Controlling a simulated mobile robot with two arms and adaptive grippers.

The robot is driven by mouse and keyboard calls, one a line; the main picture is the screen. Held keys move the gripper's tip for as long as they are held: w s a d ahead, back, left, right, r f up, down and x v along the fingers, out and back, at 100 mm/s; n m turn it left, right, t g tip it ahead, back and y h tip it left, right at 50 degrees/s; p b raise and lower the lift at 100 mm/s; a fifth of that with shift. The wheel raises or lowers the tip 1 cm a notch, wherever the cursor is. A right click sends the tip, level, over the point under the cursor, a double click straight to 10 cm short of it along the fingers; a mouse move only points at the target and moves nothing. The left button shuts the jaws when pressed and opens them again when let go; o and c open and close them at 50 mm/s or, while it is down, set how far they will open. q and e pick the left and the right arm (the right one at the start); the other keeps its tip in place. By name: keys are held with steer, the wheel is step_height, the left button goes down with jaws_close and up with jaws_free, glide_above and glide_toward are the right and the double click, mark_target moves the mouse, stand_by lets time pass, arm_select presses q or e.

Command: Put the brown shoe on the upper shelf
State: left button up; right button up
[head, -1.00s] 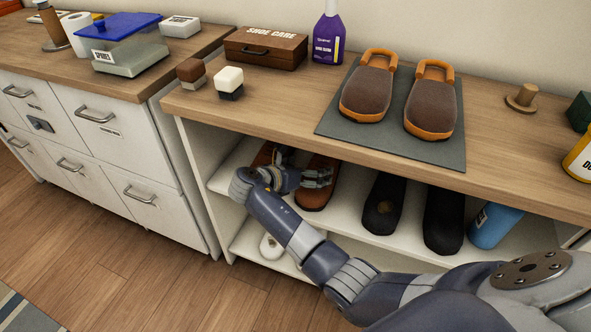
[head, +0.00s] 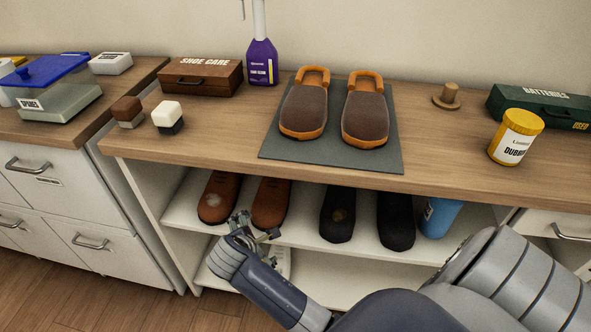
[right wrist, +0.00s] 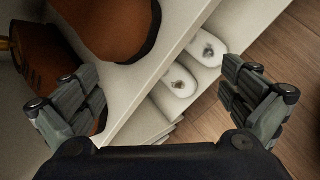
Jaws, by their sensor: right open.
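Two brown shoes stand side by side on the upper inside shelf (head: 300,226) of the open cabinet. The left brown shoe (head: 216,190) has a pale patch on its toe; the right brown shoe (head: 271,200) is beside it. My right gripper (head: 256,226) is open and empty, in front of and slightly below these shoes, near the shelf's front edge. In the right wrist view, my right gripper (right wrist: 160,68) has its fingers wide apart. One brown shoe (right wrist: 110,25) shows at the top and another (right wrist: 30,70) at the left, partly behind a finger. My left gripper is not seen.
Black shoes (head: 396,222) and a blue bottle (head: 440,216) stand farther right on that shelf. White shoes (right wrist: 207,45) are on the lower shelf. The cabinet top (head: 220,148) holds slippers on a grey mat (head: 275,148), boxes and a yellow-lidded jar (head: 513,140).

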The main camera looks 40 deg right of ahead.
steer(key=s+a+f+m+g+y, duration=0.1)
steer(key=s+a+f+m+y, duration=0.1)
steer(key=s+f+m, duration=0.5)
steer(key=s+a+f+m+g+y, duration=0.1)
steer(key=s+f+m+y, duration=0.3)
steer(key=s, duration=1.1)
step_height(320, 180, down, 5)
steer(key=a+m, duration=0.1)
steer(key=m, duration=0.2)
steer(key=shift+s+g, duration=0.25)
steer(key=shift+g, duration=0.15)
steer(key=shift+f, duration=0.1)
